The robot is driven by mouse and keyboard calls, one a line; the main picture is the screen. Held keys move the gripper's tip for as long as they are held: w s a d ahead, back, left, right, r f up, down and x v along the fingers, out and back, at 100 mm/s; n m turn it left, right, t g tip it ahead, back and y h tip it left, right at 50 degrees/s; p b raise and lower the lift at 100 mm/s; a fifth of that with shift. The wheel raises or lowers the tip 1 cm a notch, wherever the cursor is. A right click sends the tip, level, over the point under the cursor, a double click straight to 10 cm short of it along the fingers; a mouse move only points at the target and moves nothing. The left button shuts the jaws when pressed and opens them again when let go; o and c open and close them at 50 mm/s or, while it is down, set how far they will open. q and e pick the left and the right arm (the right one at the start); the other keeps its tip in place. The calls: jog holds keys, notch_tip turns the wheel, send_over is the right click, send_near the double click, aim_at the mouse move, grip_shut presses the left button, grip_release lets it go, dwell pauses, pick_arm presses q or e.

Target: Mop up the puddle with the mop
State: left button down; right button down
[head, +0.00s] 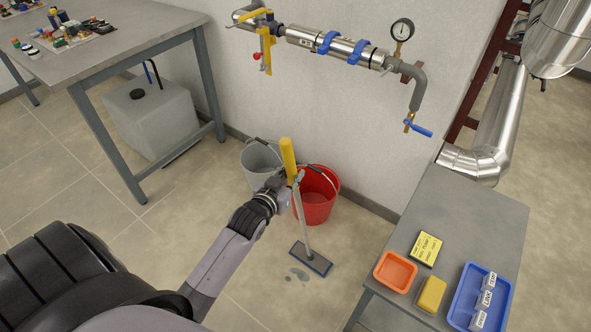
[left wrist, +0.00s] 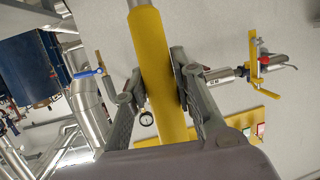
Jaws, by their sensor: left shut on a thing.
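The mop (head: 303,215) has a yellow grip, a grey pole and a flat dark blue-grey head (head: 310,258) on the floor. My left gripper (head: 291,178) is shut on the yellow grip, which also shows between the fingers in the left wrist view (left wrist: 160,80). The mop stands slightly tilted. The puddle (head: 299,275) shows as small wet patches on the tiles, just in front of the mop head in the head view. My right gripper is not in view.
A red bucket (head: 318,205) and a grey bucket (head: 259,158) stand by the wall behind the mop. A grey table (head: 455,205) with trays stands at the right. A workbench (head: 125,40) is at the upper left. Floor left of the puddle is clear.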

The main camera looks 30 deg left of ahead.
pick_arm(q)
jog(key=shift+s+a+r, duration=0.1)
jog(key=shift+s+a, duration=0.05)
jog(key=shift+s, duration=1.15)
jog(key=shift+s+a+p, duration=0.7)
jog(key=shift+s+p, duration=3.15)
jog(key=shift+s, duration=5)
jog(key=shift+w+r+p, duration=0.15)
jog(key=shift+r+p, duration=2.65)
jog(key=shift+r, duration=0.05)
